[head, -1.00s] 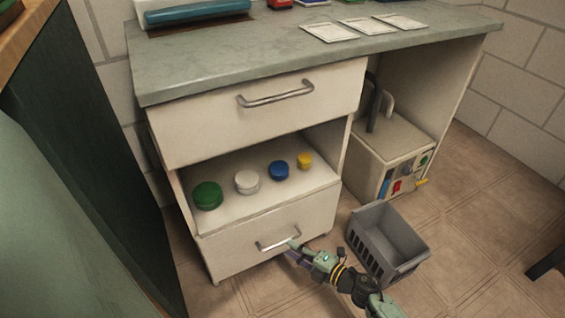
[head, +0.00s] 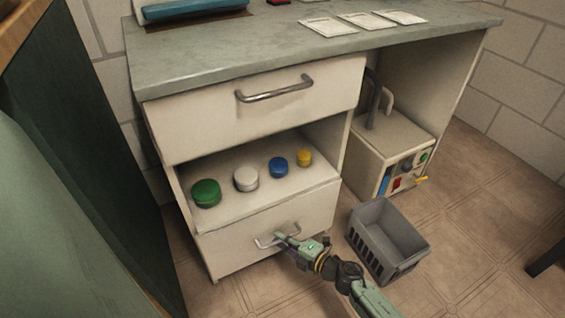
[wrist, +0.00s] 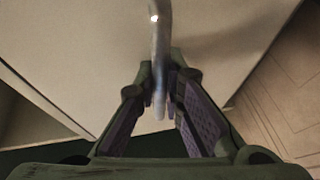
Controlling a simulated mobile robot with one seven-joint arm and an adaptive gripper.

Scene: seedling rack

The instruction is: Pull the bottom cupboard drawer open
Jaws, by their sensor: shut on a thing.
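The bottom drawer (head: 265,226) of the cupboard has a pale front that looks flush with the cupboard, with no visible gap above it. Its metal bar handle (head: 263,242) is on the middle of the front. My gripper (head: 283,238) reaches it from the lower right and is shut on the handle, near the middle of the bar. In the wrist view, the handle (wrist: 160,45) runs between the two fingers, with the drawer front (wrist: 100,45) behind. The fingers hide part of the bar.
A grey basket (head: 388,240) stands on the floor just right of the drawer, close to my arm. An open shelf above holds green, white, blue and yellow round containers. A dark green panel (head: 75,150) stands at the left.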

